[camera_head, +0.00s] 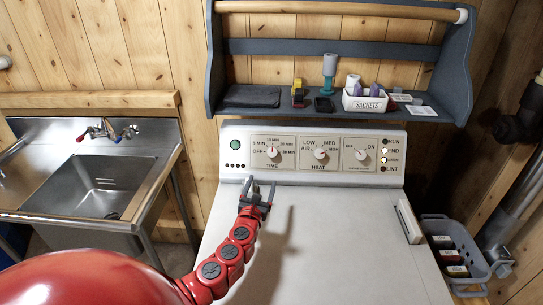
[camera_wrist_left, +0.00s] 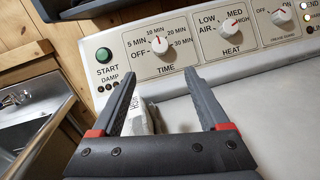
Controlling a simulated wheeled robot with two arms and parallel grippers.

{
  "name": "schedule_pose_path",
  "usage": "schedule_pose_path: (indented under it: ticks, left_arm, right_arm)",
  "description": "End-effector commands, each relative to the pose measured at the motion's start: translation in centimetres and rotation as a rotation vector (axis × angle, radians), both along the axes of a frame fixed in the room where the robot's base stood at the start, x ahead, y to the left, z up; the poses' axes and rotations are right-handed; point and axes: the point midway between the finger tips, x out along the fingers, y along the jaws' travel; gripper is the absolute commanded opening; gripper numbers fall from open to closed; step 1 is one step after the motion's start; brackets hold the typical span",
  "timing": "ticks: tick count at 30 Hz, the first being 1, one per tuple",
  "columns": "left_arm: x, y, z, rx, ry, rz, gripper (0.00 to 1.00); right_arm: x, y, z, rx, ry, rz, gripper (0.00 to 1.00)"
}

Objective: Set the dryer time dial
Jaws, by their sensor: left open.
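The TIME dial (camera_head: 272,152) is a pale round knob on the dryer's control panel (camera_head: 226,150), marked OFF, 5 MIN, 10 MIN, 20 MIN and 30 MIN. It also shows in the left wrist view (camera_wrist_left: 159,45), with its mark roughly upward, near 10 MIN. My left gripper (camera_head: 260,184) is open and empty, over the dryer top (camera_head: 330,225), just in front of and below the dial. In the wrist view, its fingers (camera_wrist_left: 157,74) point toward the panel with the dial beyond their tips, apart from it. My right gripper is not in view.
The HEAT dial (camera_head: 320,153) and another dial (camera_head: 361,155) sit right of TIME; a green START button (camera_head: 235,144) sits left. A grey shelf (camera_head: 462,75) with small items hangs above. A sink (camera_head: 88,190) stands left. A grey basket (camera_head: 471,240) is right.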

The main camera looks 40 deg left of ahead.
Motion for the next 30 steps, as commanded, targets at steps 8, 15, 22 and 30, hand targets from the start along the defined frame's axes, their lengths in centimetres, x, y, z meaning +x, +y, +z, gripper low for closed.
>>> schedule_pose_path:
  ticks: [8, 15, 22, 30]
  left_arm:
    - [3.8, 1.6, -0.1, -0.001, 0.0, 0.002, 0.78]
    - [6.6, 2.9, 0.0, -0.002, -0.001, 0.003, 0.78]
    - [9.0, 4.0, 0.1, -0.007, -0.004, 0.006, 0.78]
    - [11.5, 5.0, 0.0, -0.008, -0.004, 0.003, 0.78]
  right_arm:
    - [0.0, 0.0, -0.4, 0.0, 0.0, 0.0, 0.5]
    - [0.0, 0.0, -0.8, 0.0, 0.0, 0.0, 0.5]
    - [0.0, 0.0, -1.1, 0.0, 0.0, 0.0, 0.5]
    - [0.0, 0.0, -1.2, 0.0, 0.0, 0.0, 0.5]
